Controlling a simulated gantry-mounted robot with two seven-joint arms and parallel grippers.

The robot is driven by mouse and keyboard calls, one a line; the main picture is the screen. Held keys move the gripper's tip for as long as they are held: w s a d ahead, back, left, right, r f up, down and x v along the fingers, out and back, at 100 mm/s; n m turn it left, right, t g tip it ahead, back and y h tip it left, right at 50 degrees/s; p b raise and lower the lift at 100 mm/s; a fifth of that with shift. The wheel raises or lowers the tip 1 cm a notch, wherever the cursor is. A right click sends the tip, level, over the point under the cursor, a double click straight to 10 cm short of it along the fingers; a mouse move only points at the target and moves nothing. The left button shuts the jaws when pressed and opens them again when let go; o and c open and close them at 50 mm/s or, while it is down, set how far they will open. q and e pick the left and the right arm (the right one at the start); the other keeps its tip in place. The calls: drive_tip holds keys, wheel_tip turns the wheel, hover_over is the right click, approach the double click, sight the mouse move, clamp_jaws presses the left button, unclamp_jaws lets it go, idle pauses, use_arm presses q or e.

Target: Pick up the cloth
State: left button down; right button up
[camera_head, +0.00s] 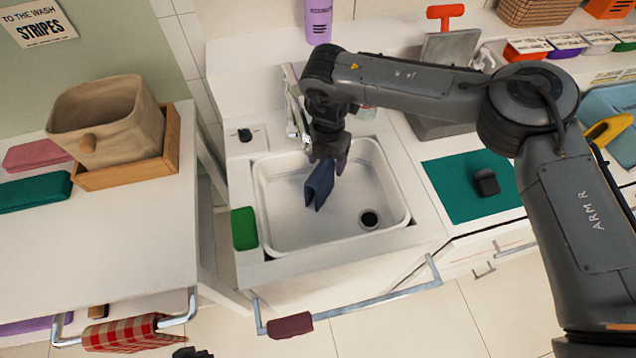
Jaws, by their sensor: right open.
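My right gripper (329,158) reaches down over the white sink (262,205) and is open. A folded dark blue cloth (319,186) is just below its fingers, over the sink basin. I cannot tell whether the fingers touch the cloth or whether the cloth rests on anything. A dark red cloth (290,325) hangs on the rail at the sink's front. A red checked cloth (122,334) hangs on the rail at the lower left. My left gripper is not clearly in view.
A faucet (294,112) stands behind the basin, close to my right gripper. A green sponge (244,229) lies on the sink's left rim. A dark block (486,182) sits on a teal mat (455,180) at right. A beige bin (108,118) stands on the left counter.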

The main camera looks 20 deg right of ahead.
wheel_tip(320, 180, down, 4)
drive_tip(key=shift+b, duration=0.8)
drive_tip(key=shift+f, duration=0.6)
drive_tip(key=c, duration=0.9)
drive_tip(key=shift+c, duration=1)
